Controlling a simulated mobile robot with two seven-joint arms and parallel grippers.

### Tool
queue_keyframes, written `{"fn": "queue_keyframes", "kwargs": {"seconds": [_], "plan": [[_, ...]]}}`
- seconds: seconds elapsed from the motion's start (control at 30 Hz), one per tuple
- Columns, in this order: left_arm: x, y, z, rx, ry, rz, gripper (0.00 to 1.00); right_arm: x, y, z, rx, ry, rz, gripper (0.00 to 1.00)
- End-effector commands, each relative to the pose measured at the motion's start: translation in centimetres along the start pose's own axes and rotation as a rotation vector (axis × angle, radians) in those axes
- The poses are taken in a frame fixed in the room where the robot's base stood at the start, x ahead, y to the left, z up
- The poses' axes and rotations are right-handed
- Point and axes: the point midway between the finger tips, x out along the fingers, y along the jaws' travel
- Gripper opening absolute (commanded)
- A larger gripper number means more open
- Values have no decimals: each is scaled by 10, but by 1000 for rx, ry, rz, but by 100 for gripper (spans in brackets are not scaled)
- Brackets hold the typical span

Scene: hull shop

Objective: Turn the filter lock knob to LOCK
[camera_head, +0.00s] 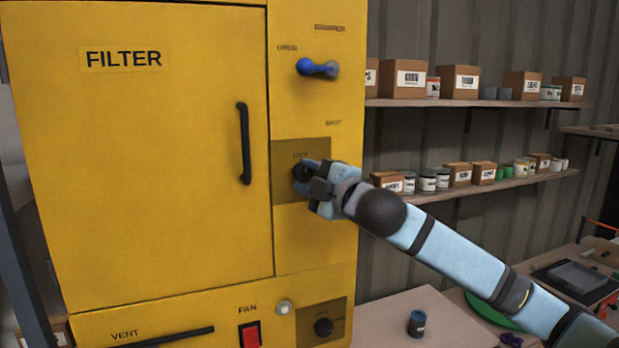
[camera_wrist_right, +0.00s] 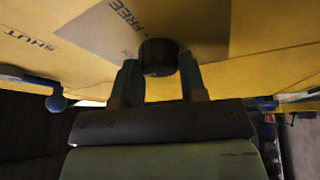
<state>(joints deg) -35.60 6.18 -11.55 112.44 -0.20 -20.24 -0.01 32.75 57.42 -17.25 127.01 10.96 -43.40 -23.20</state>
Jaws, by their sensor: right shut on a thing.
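The filter lock knob (camera_head: 299,174) is a small dark round knob on a darker patch of the yellow cabinet's front, right of the door. It also shows in the wrist view (camera_wrist_right: 158,54), between my two fingers. My right gripper (camera_head: 307,173) is shut on the knob. A small label above the knob in the head view seems to read LOCK. The word FREE (camera_wrist_right: 123,18) is printed beside the knob in the wrist view. I cannot tell which way the knob points. My left gripper is not in view.
The yellow FILTER cabinet (camera_head: 180,210) has a door handle (camera_head: 244,143) left of the knob. A blue-ended lever (camera_head: 317,68) stands out above. Shelves with boxes and jars line the right wall.

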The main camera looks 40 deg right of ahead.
Motion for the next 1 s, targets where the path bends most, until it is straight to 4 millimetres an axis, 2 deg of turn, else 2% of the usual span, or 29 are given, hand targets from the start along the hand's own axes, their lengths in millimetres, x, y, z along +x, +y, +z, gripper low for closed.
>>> {"fn": "queue_keyframes", "kwargs": {"seconds": [0.23, 0.77, 0.8, 0.9, 1.0], "plan": [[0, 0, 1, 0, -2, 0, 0, 0, 4, 1, -77, 1, -25, 15], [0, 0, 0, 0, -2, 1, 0, 0, 4, 1, -95, 2, -32, 15], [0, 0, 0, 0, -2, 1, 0, 0, 4, 1, -95, 2, -32, 45], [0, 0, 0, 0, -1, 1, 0, 0, 4, 1, -94, 3, -33, 64], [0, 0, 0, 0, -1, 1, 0, 0, 3, 0, -93, 3, -35, 64]]}}
